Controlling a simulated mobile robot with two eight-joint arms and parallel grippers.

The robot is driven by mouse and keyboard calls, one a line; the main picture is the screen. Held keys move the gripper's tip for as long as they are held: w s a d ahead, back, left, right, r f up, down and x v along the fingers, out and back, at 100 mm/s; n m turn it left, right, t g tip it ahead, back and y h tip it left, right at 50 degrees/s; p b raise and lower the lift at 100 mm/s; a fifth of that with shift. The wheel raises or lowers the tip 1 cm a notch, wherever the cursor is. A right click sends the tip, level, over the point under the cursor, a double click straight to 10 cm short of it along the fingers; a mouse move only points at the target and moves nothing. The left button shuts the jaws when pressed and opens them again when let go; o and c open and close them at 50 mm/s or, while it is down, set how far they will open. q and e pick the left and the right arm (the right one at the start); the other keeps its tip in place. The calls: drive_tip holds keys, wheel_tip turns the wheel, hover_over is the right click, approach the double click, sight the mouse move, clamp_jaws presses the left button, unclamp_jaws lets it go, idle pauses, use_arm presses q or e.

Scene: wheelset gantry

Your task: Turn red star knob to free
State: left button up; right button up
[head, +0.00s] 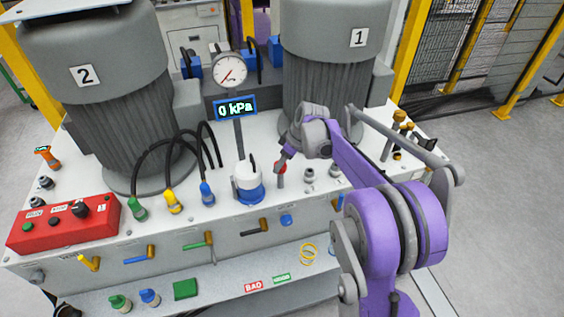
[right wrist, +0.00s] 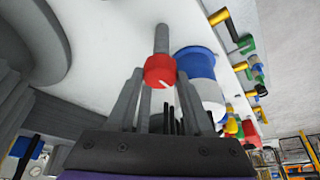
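The red star knob (head: 281,168) stands on a grey stem on the white bench top, right of the white and blue cylinder, partly covered by my right gripper (head: 283,160). In the right wrist view the red knob (right wrist: 159,70) has a white mark on its face. It sits between the tips of my right gripper's fingers (right wrist: 160,78). The fingers are apart, one on each side, with narrow gaps to the knob; contact cannot be made out. My left gripper is not in view.
The white and blue cylinder (head: 247,185) stands close to the knob. The gauge (head: 229,70) and 0 kPa display (head: 235,108) are behind it. Large grey motors 2 (head: 110,120) and 1 (head: 330,90) flank them. A red control box (head: 62,226) is at left.

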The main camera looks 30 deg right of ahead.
clamp_jaws()
drive_tip(key=shift+m, duration=0.4)
drive_tip(key=m, duration=0.1)
drive_tip(key=m+h, duration=0.1)
drive_tip(key=m, duration=0.1)
drive_tip(key=shift+a+m+t+h+b, duration=0.2)
drive_tip(key=shift+m+t+h+b, duration=0.1)
drive_tip(key=m+h, duration=0.1)
drive_tip(key=m, duration=0.3)
drive_tip(key=shift+a+m+h, duration=0.1)
drive_tip(key=shift+m+h, duration=0.2)
drive_tip(key=shift+h, duration=0.1)
drive_tip(key=m, duration=0.2)
drive_tip(key=m+h, duration=0.1)
drive_tip(key=m, duration=0.1)
drive_tip(key=shift+a+g+h, duration=0.1)
drive_tip(key=shift+g+h, duration=0.2)
drive_tip(key=shift+g, duration=0.1)
drive_tip(key=m+g+h, duration=0.1)
drive_tip(key=m, duration=0.3)
drive_tip(key=shift+w+m, duration=0.1)
drive_tip(key=shift+m, duration=0.3)
